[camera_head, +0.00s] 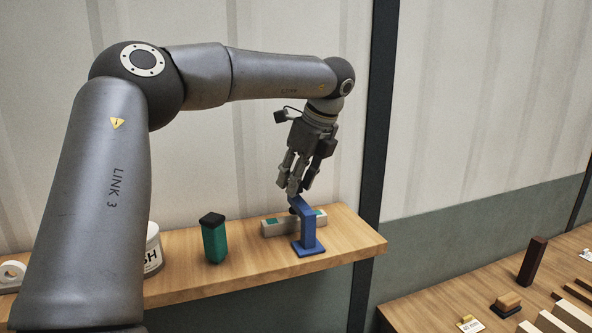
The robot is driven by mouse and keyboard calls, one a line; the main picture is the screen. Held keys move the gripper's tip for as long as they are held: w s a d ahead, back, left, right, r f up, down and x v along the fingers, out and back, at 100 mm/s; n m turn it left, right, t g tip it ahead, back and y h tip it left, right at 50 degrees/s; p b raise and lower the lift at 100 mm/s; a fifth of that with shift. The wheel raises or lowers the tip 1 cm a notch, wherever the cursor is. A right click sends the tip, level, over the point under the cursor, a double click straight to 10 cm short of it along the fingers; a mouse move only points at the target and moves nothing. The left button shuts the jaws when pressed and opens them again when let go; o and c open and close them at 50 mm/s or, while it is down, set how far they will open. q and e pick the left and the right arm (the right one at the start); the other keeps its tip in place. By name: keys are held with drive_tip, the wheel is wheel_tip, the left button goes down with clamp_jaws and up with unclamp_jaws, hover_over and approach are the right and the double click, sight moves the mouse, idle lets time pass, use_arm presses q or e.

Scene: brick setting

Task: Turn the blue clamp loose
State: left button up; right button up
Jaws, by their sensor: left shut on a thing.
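The blue clamp (307,232) stands upright on the wooden shelf near its right end, with a flat base and a slanted top part. A pale bar with green patches (278,227) lies on the shelf behind the clamp. My left gripper (294,194) comes down from above, right over the clamp's top. Its fingers are shut at a small dark part at the top left of the clamp, which they mostly hide. My right gripper is out of view.
The shelf (190,285) also bears a green container with a black lid (214,238), a white tub (152,250) and a white ring-shaped piece (11,273). A dark post (377,120) stands behind its right end. A lower table (450,293) at right holds several blocks.

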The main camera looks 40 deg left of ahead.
use_arm(q)
drive_tip(key=shift+w+r+n+g+p, duration=0.15)
drive_tip(key=shift+n+g+p, duration=0.45)
drive_tip(key=shift+n, duration=0.6)
drive_tip(key=o, duration=1)
drive_tip(key=v, duration=0.7)
drive_tip(key=shift+r, duration=0.15)
drive_tip(key=shift+d, duration=0.15)
